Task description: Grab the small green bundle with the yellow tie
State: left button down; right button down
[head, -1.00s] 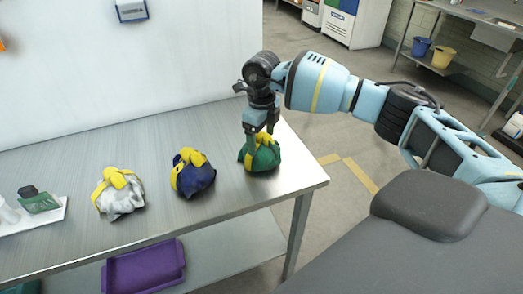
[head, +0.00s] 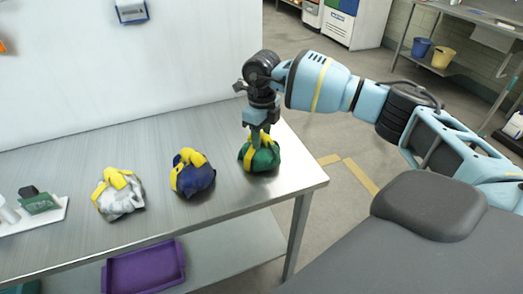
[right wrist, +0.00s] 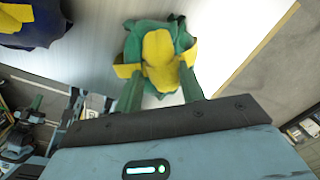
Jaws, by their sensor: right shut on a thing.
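The small green bundle with the yellow tie (head: 262,158) rests on the metal table near its right end. It also shows in the right wrist view (right wrist: 150,40), with the yellow tie across its middle. My right gripper (head: 260,138) comes down on the bundle from above. In the right wrist view my right gripper (right wrist: 160,80) has its two fingers on either side of the yellow tie, shut on the bundle. The underside of the bundle is hidden. My left gripper is not in view.
A blue bundle with a yellow tie (head: 192,175) and a white one (head: 119,195) stand to the left on the table (head: 235,196). A white tray (head: 40,220) with small items lies at the far left. A purple tray (head: 145,268) sits on the lower shelf.

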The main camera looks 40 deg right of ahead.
jog(key=shift+s+f, duration=0.1)
jog(key=shift+f, duration=0.25)
notch_tip(320, 180, up, 10)
jog(key=shift+r, duration=0.15)
